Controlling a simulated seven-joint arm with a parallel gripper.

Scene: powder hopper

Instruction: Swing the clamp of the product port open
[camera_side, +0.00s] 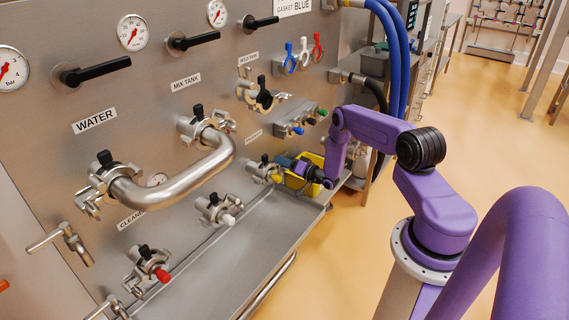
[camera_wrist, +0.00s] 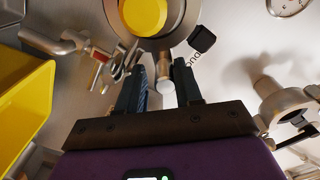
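The product port shows in the wrist view as a round metal clamp ring (camera_wrist: 180,32) around a yellow cap (camera_wrist: 143,14), cut off by the top edge. A black knob (camera_wrist: 203,38) sits at the ring's right, by a partly hidden upside-down label. A metal stem (camera_wrist: 165,78) points from the clamp toward me. My gripper (camera_wrist: 160,70) is open, its two dark fingers on either side of this stem; contact is not clear. In the side view my gripper (camera_side: 287,163) is at the port (camera_side: 259,167) at the panel's lower right, hiding part of it.
A yellow bin (camera_wrist: 22,105) is close on the left in the wrist view and stands beside my gripper in the side view (camera_side: 296,182). Another metal fitting (camera_wrist: 288,104) juts out at right. The curved pipe (camera_side: 180,180) and other clamped ports line the panel.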

